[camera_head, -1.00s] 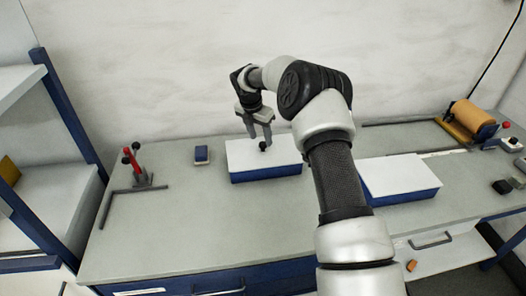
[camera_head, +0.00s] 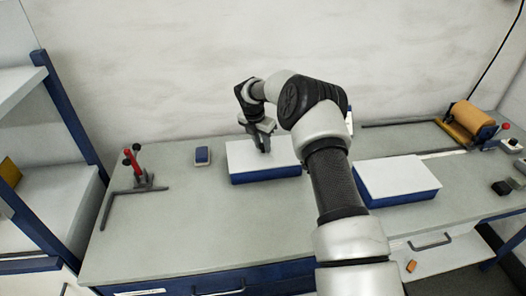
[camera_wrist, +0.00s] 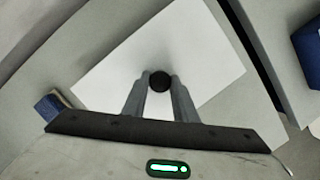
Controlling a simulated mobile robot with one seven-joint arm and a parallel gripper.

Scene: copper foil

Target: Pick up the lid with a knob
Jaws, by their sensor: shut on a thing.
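The white lid (camera_head: 240,159) lies flat on top of a blue box (camera_head: 266,175) on the table. In the wrist view the lid (camera_wrist: 210,60) shows as a white panel with a round black knob (camera_wrist: 160,81) near its middle. My gripper (camera_head: 264,150) is over the lid; in the wrist view its two fingertips (camera_wrist: 160,83) are shut on the knob, one on each side. In the head view the fingers hide the knob. I see no gap between the lid and the box.
A second blue box with a white top (camera_head: 397,178) stands to the right. A yellow-orange roll (camera_head: 468,118) is at the far right.

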